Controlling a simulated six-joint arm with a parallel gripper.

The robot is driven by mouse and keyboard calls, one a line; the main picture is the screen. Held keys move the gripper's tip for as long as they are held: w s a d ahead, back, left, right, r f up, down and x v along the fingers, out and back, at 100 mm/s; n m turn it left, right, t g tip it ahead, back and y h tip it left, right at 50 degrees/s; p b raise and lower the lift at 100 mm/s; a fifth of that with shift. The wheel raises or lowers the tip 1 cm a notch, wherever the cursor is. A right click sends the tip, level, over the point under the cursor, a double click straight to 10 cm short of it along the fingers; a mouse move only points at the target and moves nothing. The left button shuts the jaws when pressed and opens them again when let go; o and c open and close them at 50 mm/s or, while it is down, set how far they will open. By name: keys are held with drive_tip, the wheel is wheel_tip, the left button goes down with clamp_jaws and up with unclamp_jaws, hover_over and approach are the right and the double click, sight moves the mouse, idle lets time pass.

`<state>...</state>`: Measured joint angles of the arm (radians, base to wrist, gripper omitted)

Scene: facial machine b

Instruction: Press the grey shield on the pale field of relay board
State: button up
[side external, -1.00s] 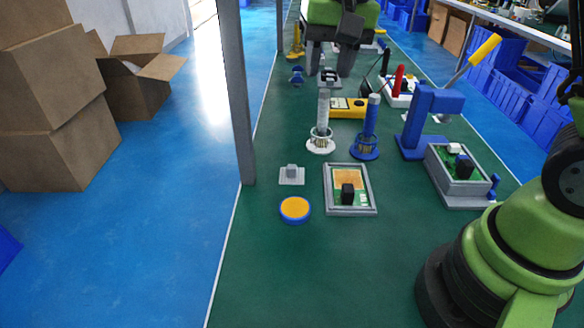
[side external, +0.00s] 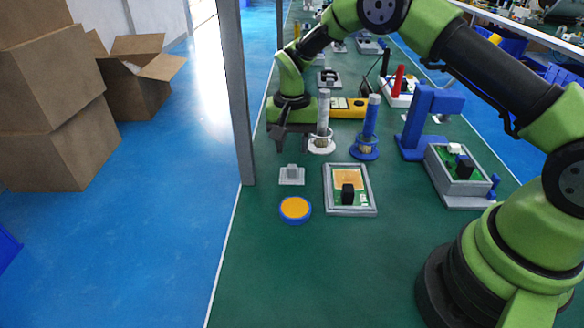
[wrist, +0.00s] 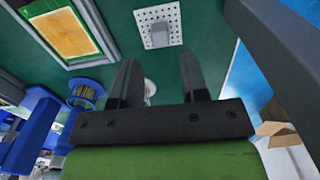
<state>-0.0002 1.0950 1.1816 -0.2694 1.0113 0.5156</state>
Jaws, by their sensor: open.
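The grey shield (side external: 292,175), a flat square plate with a raised block on top, lies on the green table. In the wrist view it shows as a perforated pale plate (wrist: 148,16) beyond my fingertips. The relay board (side external: 361,198) sits in a grey frame right of the shield, with a pale orange field (side external: 348,179) and a black block at its near end. The field also shows at the upper left of the wrist view (wrist: 62,34). My gripper (side external: 291,146) is open and empty, pointing down, above and slightly behind the shield. It appears apart from it.
A round blue tin with an orange top (side external: 295,208) lies in front of the shield. A white-based grey post (side external: 322,125) and a blue post (side external: 370,125) stand close to the right of my gripper. A blue press (side external: 425,120) and a grey box (side external: 459,180) stand farther right.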

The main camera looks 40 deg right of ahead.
sight(292, 166)
drive_tip(key=shift+f, duration=2.55)
drive_tip(key=c, duration=0.6)
drive_tip(key=shift+r, duration=3.5)
